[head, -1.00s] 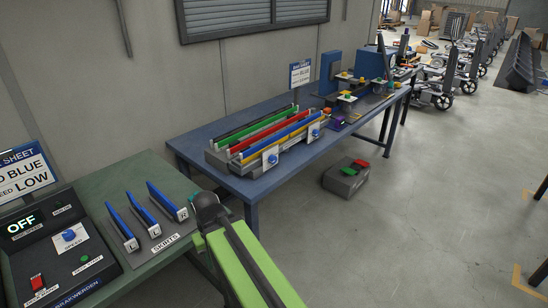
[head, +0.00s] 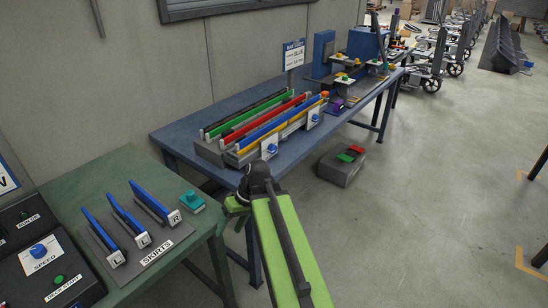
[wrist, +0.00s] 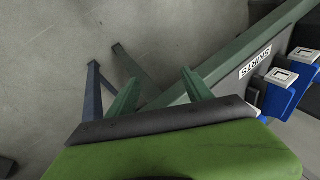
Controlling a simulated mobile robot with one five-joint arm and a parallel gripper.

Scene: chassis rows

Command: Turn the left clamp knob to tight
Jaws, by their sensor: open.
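The left clamp knob (head: 271,148) is blue, on a white plate at the near front of the strip fixture (head: 208,150) on the blue table. The right clamp knob (head: 314,117) is a similar blue knob farther along. How far the left knob is turned is too small to tell. My gripper (head: 238,212) is below and left of the left knob, apart from it, by the gap between the two tables. In the wrist view my gripper (wrist: 161,73) has its two green fingers spread, with nothing between them. The knobs are not in the wrist view.
A green bench (head: 115,168) at left holds blue skirts (head: 125,214), a teal block (head: 192,201) and a control panel (head: 47,262). A grey box with red and green pedals (head: 342,165) sits on the floor.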

